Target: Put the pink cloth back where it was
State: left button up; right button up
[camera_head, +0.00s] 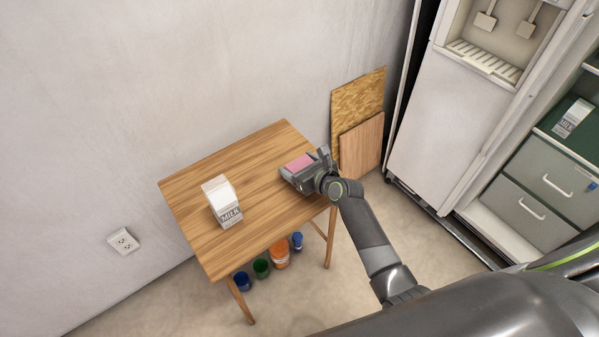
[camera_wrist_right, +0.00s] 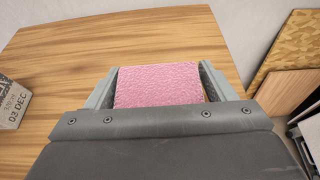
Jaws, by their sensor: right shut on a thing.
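The pink cloth (camera_head: 299,163) is at the right part of the wooden table (camera_head: 262,152), held between the fingers of my right gripper (camera_head: 296,169). In the right wrist view the pink cloth (camera_wrist_right: 157,85) looks like a flat, textured pink block, with a grey finger of my right gripper (camera_wrist_right: 158,90) on each side of it. Whether the cloth touches the tabletop or is just above it, I cannot tell. Its near end is hidden by the gripper body. My left gripper does not show.
A milk carton (camera_head: 222,202) stands on the table's left part; its side shows in the wrist view (camera_wrist_right: 12,104). Boards (camera_head: 361,143) lean on the wall. Several jars (camera_head: 279,254) stand under the table. A fridge (camera_head: 447,125) is at the right. The table's middle is clear.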

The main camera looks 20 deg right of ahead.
jog(key=shift+f, duration=1.1)
jog(key=shift+b, duration=0.3)
jog(key=shift+f, duration=0.15)
jog(key=o, duration=0.9)
jog(key=shift+s+r, duration=0.1)
jog(key=shift+r, duration=0.15)
jog(key=p+v, duration=0.2)
jog(key=v, duration=0.9)
jog(key=shift+s+d+r+p, duration=0.2)
jog(key=shift+s+p, duration=0.1)
jog(key=shift+p, duration=0.1)
